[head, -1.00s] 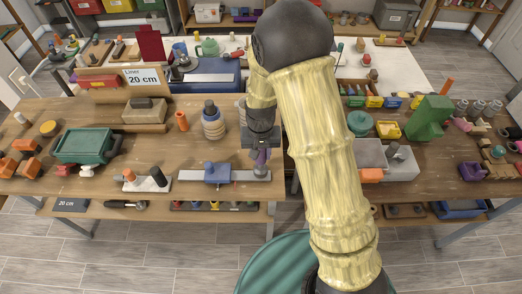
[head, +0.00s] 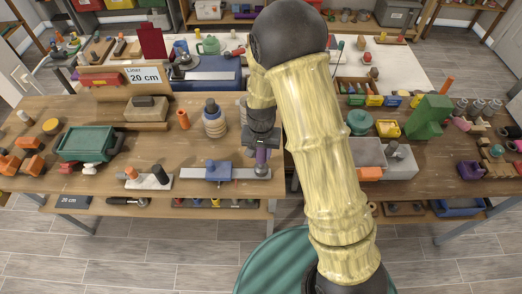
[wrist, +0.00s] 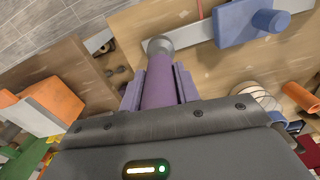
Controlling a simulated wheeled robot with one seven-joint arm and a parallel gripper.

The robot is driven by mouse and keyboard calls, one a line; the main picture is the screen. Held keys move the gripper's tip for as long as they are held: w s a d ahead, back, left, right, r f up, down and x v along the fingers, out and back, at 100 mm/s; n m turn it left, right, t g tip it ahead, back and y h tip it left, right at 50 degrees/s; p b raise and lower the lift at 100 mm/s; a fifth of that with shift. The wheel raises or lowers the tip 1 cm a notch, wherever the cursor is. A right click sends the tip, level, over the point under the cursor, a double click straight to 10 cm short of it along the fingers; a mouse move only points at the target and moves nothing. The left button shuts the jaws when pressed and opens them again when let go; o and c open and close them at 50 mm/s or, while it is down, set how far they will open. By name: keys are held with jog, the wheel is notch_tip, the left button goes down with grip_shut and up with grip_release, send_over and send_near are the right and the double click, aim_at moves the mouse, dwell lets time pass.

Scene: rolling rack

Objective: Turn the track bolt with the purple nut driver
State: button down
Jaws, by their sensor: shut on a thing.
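The purple nut driver (wrist: 159,82) is held between the fingers of my gripper (head: 262,146), which is shut on it. Its grey socket (wrist: 160,45) points away from my gripper and is over the right end of the grey metal track (head: 240,175). In the wrist view the socket overlaps the end of the track (wrist: 196,37). The track bolt is not visible, and I cannot tell whether the socket is seated on it. A blue block with a knob (head: 218,171) sits on the track, left of the driver; it also shows in the wrist view (wrist: 245,22).
A ringed jar (head: 213,121) stands behind the track, and a white block with pegs (head: 148,180) lies to its left. A gap separates this wooden table (head: 100,105) from the right table, where a grey bin (head: 368,153) stands. A lower shelf holds tools.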

jog(key=shift+r+p, duration=2.65)
jog(key=shift+r, duration=0.8)
jog(key=shift+f, duration=0.1)
jog(key=shift+n, duration=0.7)
jog(key=n, duration=0.3)
jog(key=shift+d+b, duration=0.1)
jog(key=shift+b, duration=0.25)
jog(key=n, duration=0.6)
jog(key=shift+w+d+n+p, duration=0.1)
jog(key=shift+n+p, duration=0.2)
jog(key=shift+p, duration=0.05)
